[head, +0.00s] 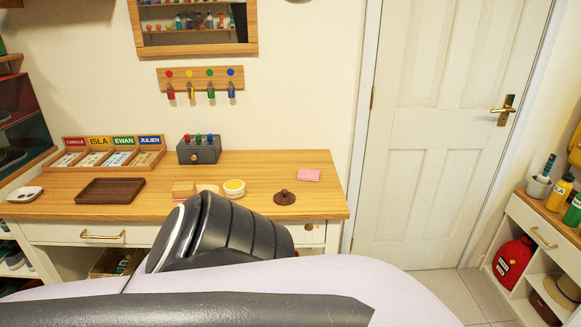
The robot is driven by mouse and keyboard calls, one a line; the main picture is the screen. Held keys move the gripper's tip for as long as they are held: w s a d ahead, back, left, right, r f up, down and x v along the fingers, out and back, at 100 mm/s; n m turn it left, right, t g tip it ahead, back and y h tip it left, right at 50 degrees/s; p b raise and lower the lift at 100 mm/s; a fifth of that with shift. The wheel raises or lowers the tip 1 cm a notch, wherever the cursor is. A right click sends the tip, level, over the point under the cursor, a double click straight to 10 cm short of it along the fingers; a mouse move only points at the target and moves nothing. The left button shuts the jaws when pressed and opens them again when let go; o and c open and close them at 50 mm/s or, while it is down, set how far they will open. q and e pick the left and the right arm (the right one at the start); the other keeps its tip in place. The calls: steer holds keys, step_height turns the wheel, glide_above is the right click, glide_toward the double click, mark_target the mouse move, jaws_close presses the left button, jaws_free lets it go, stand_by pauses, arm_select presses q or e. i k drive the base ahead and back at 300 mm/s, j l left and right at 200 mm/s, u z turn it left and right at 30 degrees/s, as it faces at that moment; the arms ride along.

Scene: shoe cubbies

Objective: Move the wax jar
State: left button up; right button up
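A small round white jar with a yellow top or yellow contents (234,188), which looks like the wax jar, stands upright on the wooden desktop (330,207) near its middle. A round dark brown lid-like piece with a knob (285,197) lies on the desktop to the right of the jar, apart from it. My own dark and pale arm links fill the lower foreground and hide part of the desk's front. No fingers of either gripper show.
Near the jar are a pale round piece (207,189) and a wooden block (184,188). A brown tray (111,191), a small white dish (25,194) and a name-card rack (105,157) are left.

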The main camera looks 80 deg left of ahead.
mark_target(234, 189)
steer(key=u, duration=2.95)
steer(key=i+l, duration=0.15)
steer(key=l, duration=0.2)
steer(key=i+l, duration=0.1)
steer(key=l, duration=0.2)
steer(key=i+l, duration=0.15)
steer(key=l, duration=0.2)
steer(key=i+l+u, duration=0.1)
steer(key=l+u, duration=0.35)
steer(key=i+l, duration=0.05)
steer(key=l, duration=0.05)
